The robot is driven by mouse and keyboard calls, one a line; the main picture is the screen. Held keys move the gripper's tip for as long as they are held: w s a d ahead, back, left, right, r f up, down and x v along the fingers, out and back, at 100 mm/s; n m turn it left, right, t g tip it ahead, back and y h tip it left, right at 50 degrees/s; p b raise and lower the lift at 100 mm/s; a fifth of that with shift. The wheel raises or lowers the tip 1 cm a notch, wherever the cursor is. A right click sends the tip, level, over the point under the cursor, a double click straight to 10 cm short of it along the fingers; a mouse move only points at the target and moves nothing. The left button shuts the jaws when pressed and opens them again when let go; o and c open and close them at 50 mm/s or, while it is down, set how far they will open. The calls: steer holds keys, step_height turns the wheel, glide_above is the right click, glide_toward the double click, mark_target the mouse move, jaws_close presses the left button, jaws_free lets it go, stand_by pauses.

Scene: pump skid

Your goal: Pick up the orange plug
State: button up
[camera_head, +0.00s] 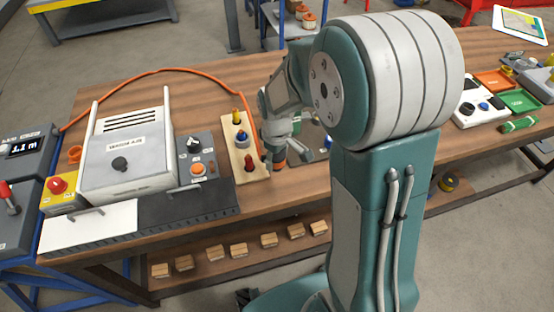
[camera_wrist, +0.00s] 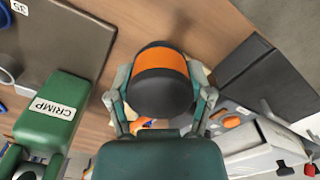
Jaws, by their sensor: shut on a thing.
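The orange plug (camera_wrist: 160,62) has an orange band and a dark, rounded end. It sits between the two fingers of my gripper (camera_wrist: 162,100) in the wrist view, with a finger against each side. In the head view my gripper (camera_head: 277,152) hangs over the table just right of a wooden peg board (camera_head: 231,152). A small orange part of the plug (camera_head: 279,163) shows below the fingers there. My arm hides the area behind it. I cannot tell whether the plug touches the table.
The peg board bears yellow, blue and red pegs. An orange cable (camera_head: 180,70) arcs from the left to beside my gripper. A grey-white machine (camera_head: 128,160) and a switch panel (camera_head: 197,160) stand left. A green block marked CRIMP (camera_wrist: 50,115) is near in the wrist view.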

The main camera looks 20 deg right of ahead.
steer(key=s+a+r, duration=0.3)
steer(key=s+r, duration=0.3)
steer(key=s, duration=0.4)
steer(key=shift+a, duration=0.4)
